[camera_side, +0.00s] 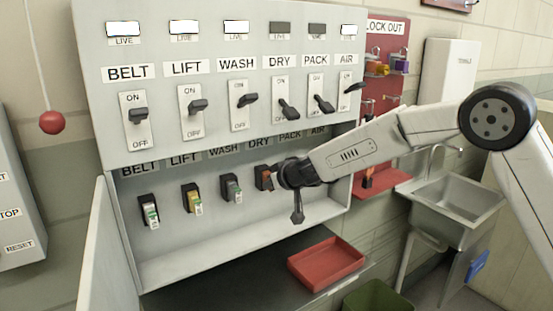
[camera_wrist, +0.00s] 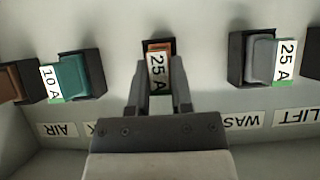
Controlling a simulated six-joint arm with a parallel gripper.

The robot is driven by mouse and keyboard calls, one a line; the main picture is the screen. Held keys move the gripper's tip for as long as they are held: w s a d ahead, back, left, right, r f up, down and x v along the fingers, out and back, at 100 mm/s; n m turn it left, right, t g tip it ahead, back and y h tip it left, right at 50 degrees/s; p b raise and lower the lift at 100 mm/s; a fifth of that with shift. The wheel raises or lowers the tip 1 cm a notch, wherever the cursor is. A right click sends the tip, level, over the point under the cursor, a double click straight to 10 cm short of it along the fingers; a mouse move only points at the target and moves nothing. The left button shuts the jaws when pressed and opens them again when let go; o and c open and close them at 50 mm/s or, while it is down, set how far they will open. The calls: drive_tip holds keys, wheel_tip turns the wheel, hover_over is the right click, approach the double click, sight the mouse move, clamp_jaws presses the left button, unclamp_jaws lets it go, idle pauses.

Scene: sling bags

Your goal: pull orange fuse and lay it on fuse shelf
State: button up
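The orange fuse (camera_side: 264,177), marked 25 A, sits in its black holder in the DRY place of the open fuse box. In the wrist view the orange fuse (camera_wrist: 160,47) is straight ahead, its label between my fingertips. My gripper (camera_wrist: 160,82) has one finger at each side of it; whether the fingers press on it cannot be told. In the side view my gripper (camera_side: 280,176) is at the fuse, its fingers mostly hidden. The DRY switch (camera_side: 287,108) points down and its lamp is dark. No shelf is labelled; a red ledge (camera_side: 392,186) is under the lock-out board.
The grey fuse (camera_wrist: 262,60) and teal fuse (camera_wrist: 78,75) flank my gripper closely. A yellow fuse (camera_side: 192,199) and black fuse (camera_side: 149,211) are farther left. A red tray (camera_side: 327,262) lies below the box. A sink (camera_side: 455,197) and green bin (camera_side: 379,297) stand at right.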

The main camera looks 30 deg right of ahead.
clamp_jaws()
drive_tip(key=shift+s, duration=0.3)
drive_tip(key=shift+s, duration=0.35)
drive_tip(key=shift+s, duration=0.1)
drive_tip(key=shift+s, duration=2.1)
drive_tip(key=shift+s, duration=0.35)
drive_tip(key=shift+s, duration=1.8)
